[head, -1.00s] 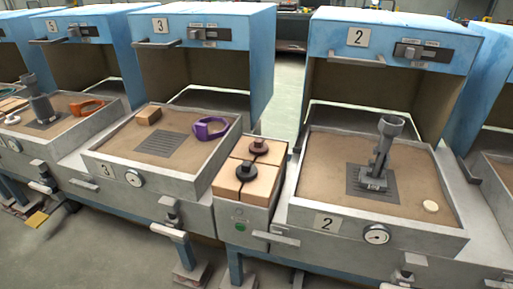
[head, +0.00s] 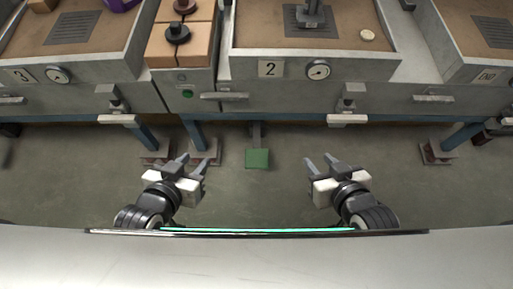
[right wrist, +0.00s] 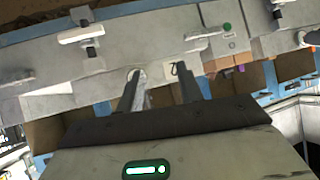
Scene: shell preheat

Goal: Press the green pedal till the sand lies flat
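The green pedal (head: 257,159) is near the floor under station 2, at the end of a short dark bar, in the head view. The sand (head: 350,29) of tray 2 is brown, with a dark grate and a grey metal piece standing on it; the tray's far part is cut off. My left gripper (head: 194,163) is open and empty, left of the pedal. My right gripper (head: 320,161) is open and empty, right of the pedal. The right wrist view shows the right gripper's two fingers (right wrist: 160,85) apart with nothing between them.
Station 2's front has a gauge (head: 318,70) and handles. A round pale disc (head: 367,35) lies in tray 2. The floor around the pedal is clear.

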